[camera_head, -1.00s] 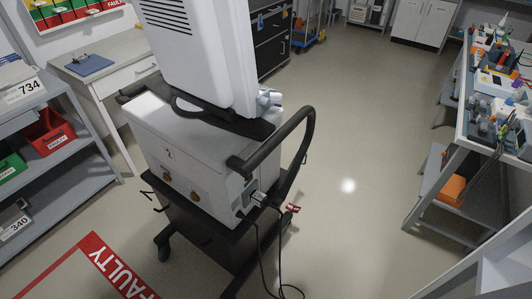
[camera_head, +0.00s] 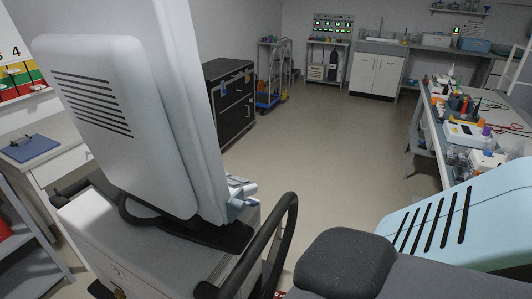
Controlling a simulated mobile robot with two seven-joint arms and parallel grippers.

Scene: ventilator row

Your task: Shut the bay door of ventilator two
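A white ventilator (camera_head: 105,110) on a dark-railed cart fills the left of the head view, close to me. Its tall screen housing has a row of dark slots and stands upright on the grey cabinet (camera_head: 95,235). A black push handle (camera_head: 283,235) curves up at its right side. The lower cabinet is cut off by the bottom edge, and I cannot make out a bay door on the part that shows. Neither of my grippers can be made out in this view.
A black drawer cabinet (camera_head: 228,100) stands behind the ventilator. A workbench (camera_head: 432,130) with several devices lines the right. The floor (camera_head: 320,145) between is clear; its lower right is hidden.

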